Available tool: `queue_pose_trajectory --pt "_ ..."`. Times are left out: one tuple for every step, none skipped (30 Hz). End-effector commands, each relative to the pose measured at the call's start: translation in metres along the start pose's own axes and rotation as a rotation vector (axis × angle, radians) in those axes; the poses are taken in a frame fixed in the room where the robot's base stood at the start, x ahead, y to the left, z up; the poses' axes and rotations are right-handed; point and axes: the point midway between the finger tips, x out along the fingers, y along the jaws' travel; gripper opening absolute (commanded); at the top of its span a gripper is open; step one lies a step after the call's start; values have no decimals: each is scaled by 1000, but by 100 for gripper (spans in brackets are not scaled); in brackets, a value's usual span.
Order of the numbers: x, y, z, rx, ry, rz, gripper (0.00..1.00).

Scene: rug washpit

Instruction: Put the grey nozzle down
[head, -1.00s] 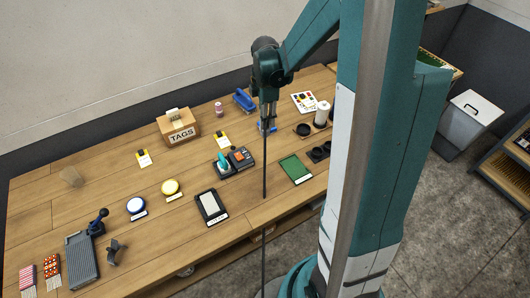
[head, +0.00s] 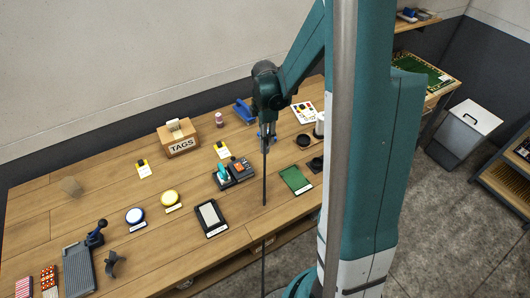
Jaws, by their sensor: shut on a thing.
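My gripper (head: 267,143) hangs over the work table (head: 130,190), fingers pointing down. It is shut on a long, thin, dark grey rod (head: 265,180), which I take to be the grey nozzle. The rod hangs upright, its lower end near the table's front part, between the black-framed pad and the green pad. I cannot tell whether its end touches the wood. The finger contact is too small to see clearly.
A black-framed pad (head: 212,218) lies left of the rod and a green pad (head: 296,180) right. A dark device (head: 240,168), TAGS box (head: 181,147) and blue tool (head: 244,111) stand behind. My column hides the table's right end.

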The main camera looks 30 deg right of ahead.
Motion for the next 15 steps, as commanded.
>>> queue_pose_trajectory --pt "7 1 0 0 0 0 6" --pt "10 1 0 0 0 0 6" --pt "15 0 0 0 0 0 6" --pt "18 1 0 0 0 0 6" --pt "21 1 0 0 0 0 6" --pt "25 1 0 0 0 0 6" --pt "28 0 0 0 0 0 6" --pt "30 0 0 0 0 0 6" --pt "32 0 0 0 0 0 6" --pt "33 0 0 0 0 0 6" --pt "34 1 0 0 0 0 6" --pt "35 1 0 0 0 0 6" --pt "35 1 0 0 0 0 6" --pt "36 1 0 0 0 0 6" --pt "36 1 0 0 0 0 6"
